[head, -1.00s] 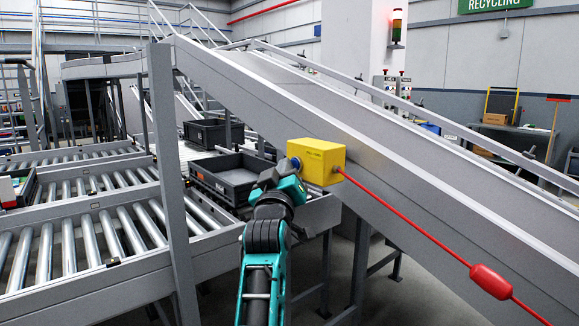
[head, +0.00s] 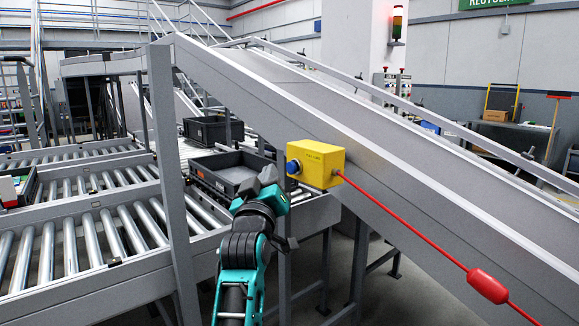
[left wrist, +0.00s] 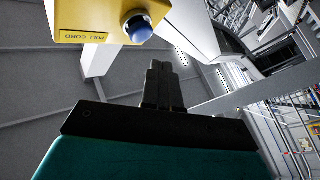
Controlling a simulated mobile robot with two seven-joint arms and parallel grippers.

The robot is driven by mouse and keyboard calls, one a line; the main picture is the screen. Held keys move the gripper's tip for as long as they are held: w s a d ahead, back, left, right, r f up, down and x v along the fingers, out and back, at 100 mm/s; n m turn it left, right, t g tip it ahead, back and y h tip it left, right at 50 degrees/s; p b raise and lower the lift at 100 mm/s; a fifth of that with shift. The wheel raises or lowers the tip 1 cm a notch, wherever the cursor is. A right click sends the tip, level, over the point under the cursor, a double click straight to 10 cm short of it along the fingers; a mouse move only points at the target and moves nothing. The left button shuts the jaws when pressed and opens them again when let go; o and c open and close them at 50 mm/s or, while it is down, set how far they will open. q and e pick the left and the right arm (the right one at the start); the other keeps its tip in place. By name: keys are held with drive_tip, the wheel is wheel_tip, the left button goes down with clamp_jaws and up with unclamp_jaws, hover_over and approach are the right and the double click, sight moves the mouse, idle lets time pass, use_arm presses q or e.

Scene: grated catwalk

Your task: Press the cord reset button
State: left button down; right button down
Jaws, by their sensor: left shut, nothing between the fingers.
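The yellow pull-cord box (head: 322,165) is fixed to the side of the inclined conveyor. Its blue round reset button (head: 293,167) faces left in the head view. The box (left wrist: 82,20) and the blue button (left wrist: 139,29) also show at the top of the left wrist view. My left gripper (left wrist: 160,72) is shut and empty, with a visible gap between its fingertips and the button. In the head view, the left arm's teal and black wrist (head: 262,200) is left of and below the box; its fingertips are hard to make out there. My right gripper is not in view.
A red cord (head: 412,236) with a red float (head: 487,286) runs from the box down to the right. A grey upright post (head: 172,190) stands left of my arm. Roller conveyors with a dark tray (head: 229,174) and a dark crate (head: 212,131) lie behind.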

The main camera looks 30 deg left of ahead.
use_arm(q)
drive_tip(key=shift+s+a+p, duration=0.25)
drive_tip(key=shift+s+a, duration=0.1)
drive_tip(key=shift+s, duration=0.45)
drive_tip(key=shift+s+a+p, duration=0.25)
drive_tip(key=shift+s+a, duration=0.05)
drive_tip(key=shift+s, duration=0.5)
